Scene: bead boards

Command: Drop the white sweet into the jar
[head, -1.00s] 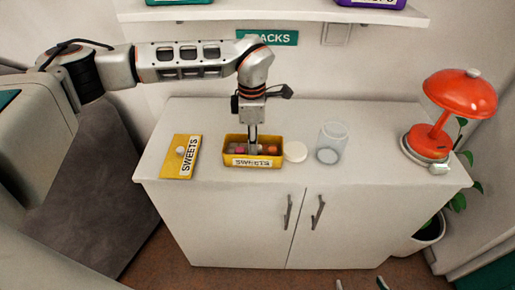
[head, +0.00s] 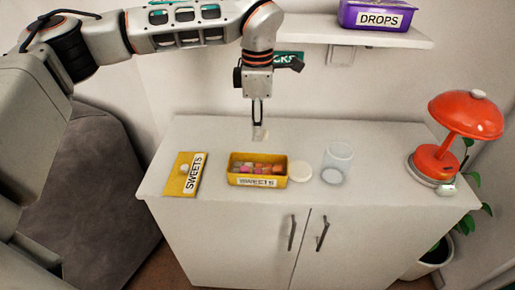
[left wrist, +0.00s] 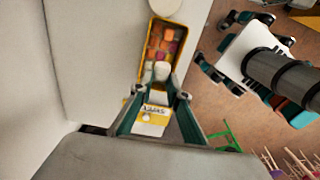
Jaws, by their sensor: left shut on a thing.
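My left gripper (head: 259,124) is shut on the white sweet (head: 259,134) and holds it in the air above the back edge of the yellow sweets box (head: 258,182). In the left wrist view the white sweet (left wrist: 162,71) shows at the fingertips, in front of the box (left wrist: 181,63). The open box holds several pink, orange and pale sweets. The clear glass jar (head: 337,160) stands upright and open to the right of the box. My right gripper is out of view.
A round white lid (head: 299,171) lies between the box and the jar. The yellow SWEETS lid (head: 184,176) lies left of the box. A red lamp (head: 452,130) stands at the cabinet's right end. A shelf (head: 395,40) with a purple DROPS box (head: 376,17) is above.

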